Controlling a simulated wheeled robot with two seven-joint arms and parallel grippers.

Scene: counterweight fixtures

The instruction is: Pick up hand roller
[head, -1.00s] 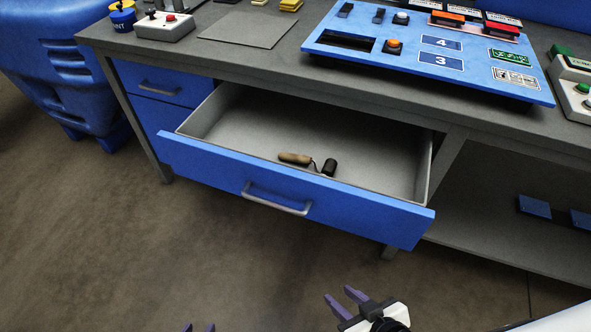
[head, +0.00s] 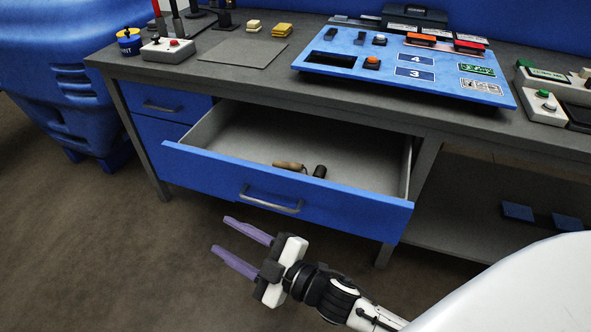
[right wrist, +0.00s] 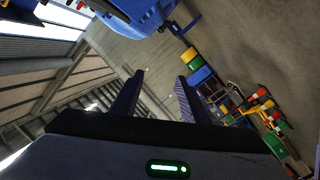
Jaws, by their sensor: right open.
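The hand roller lies in the open drawer (head: 228,132), toward its front. Its wooden handle (head: 289,166) points left and its black roller head (head: 320,171) is on the right; the drawer front hides part of it. My right gripper (head: 236,246) is open and empty, in front of and below the drawer front in the head view, with its purple fingers pointing left. In the right wrist view its two fingers (right wrist: 160,95) stand apart with nothing between them. My left gripper is not in view.
The blue drawer front (head: 340,208) with its handle (head: 271,199) stands out from the workbench. A blue panel (head: 400,68) with buttons sits on the benchtop above. A grey control box (head: 167,50) is at the left. A lower shelf (head: 465,210) is at the right. The floor in front is clear.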

